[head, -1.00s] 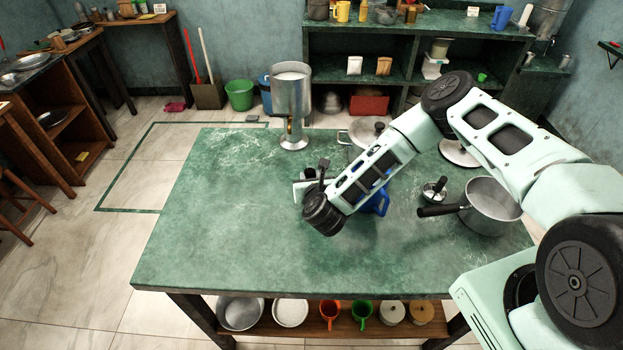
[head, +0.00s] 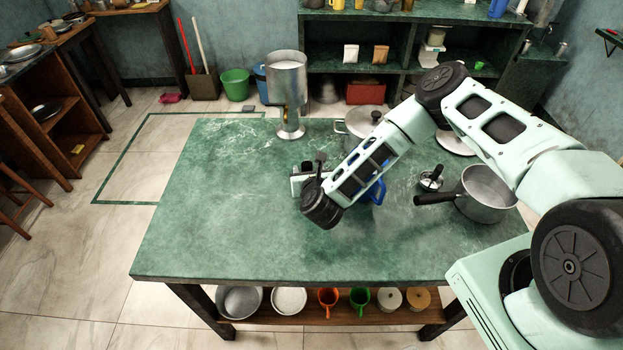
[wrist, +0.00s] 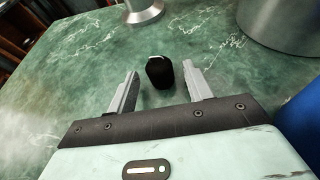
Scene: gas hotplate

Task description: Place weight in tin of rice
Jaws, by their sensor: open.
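The weight, a small black block with a pale metal loop on top (wrist: 159,72), stands on the green table just beyond and between my fingertips in the wrist view. My gripper (wrist: 161,82) is open, a finger on each side of it, and gaps show beside both fingers. In the head view my gripper (head: 300,182) is low over the middle of the table, partly hidden by my arm. A tall metal tin with white contents, apparently the rice (head: 286,78), stands upright on a round-footed stand at the table's back edge. Its foot also shows in the wrist view (wrist: 143,12).
A lidded pot (head: 362,121) stands behind my arm. A blue jug (head: 376,191) is close to the right of my gripper. A saucepan (head: 487,190) and a small metal tool (head: 431,180) lie farther right. The table's left and front (head: 215,220) are clear.

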